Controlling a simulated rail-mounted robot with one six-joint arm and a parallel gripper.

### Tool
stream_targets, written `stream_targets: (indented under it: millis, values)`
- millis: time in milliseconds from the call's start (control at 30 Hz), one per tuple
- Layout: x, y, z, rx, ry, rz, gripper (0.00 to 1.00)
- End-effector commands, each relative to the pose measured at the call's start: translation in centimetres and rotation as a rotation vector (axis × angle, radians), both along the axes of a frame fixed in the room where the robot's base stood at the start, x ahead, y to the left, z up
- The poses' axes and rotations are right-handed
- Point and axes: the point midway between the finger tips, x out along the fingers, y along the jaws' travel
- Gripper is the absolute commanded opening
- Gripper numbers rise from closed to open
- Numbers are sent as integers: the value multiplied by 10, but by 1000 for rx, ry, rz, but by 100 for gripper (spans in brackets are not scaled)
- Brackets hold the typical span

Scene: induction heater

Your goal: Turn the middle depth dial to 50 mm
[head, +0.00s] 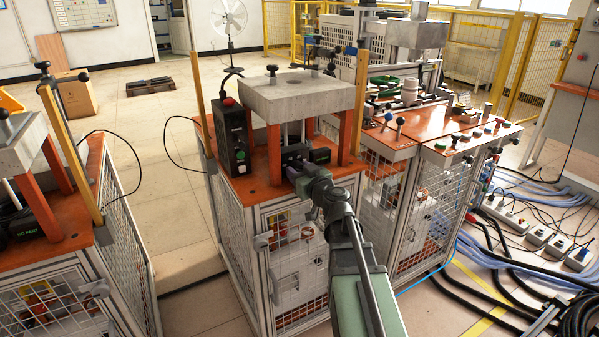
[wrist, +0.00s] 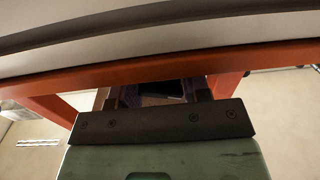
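In the head view, the middle machine has a grey block (head: 297,91) on orange legs above an orange top plate (head: 262,187). My gripper (head: 296,156) is at the front of this stand, below the block and between the front legs. A dark unit with a small green display (head: 320,155) sits just beside it. I cannot make out a depth dial; it may be hidden behind my gripper. In the wrist view, my gripper's fingers (wrist: 160,92) point in under an orange frame bar (wrist: 180,68). Something dark shows between them; whether they hold it is unclear.
A black control box (head: 238,140) with a red button stands left of the stand. A similar machine (head: 25,150) is at the far left. A bench (head: 425,130) with knobs and buttons adjoins on the right. Cables (head: 520,250) cover the floor at right.

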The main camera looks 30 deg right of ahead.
Motion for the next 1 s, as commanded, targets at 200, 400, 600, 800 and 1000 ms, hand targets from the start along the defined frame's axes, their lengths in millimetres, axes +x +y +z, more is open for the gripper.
stream_targets:
  millis: [200,400,600,800,1000]
  values:
    - [0,-1,0,38,1,-2,20]
    - [0,0,0,248,7,-2,20]
    - [0,0,0,264,9,-2,20]
    - [0,0,0,263,9,-2,63]
    - [0,0,0,262,9,-1,67]
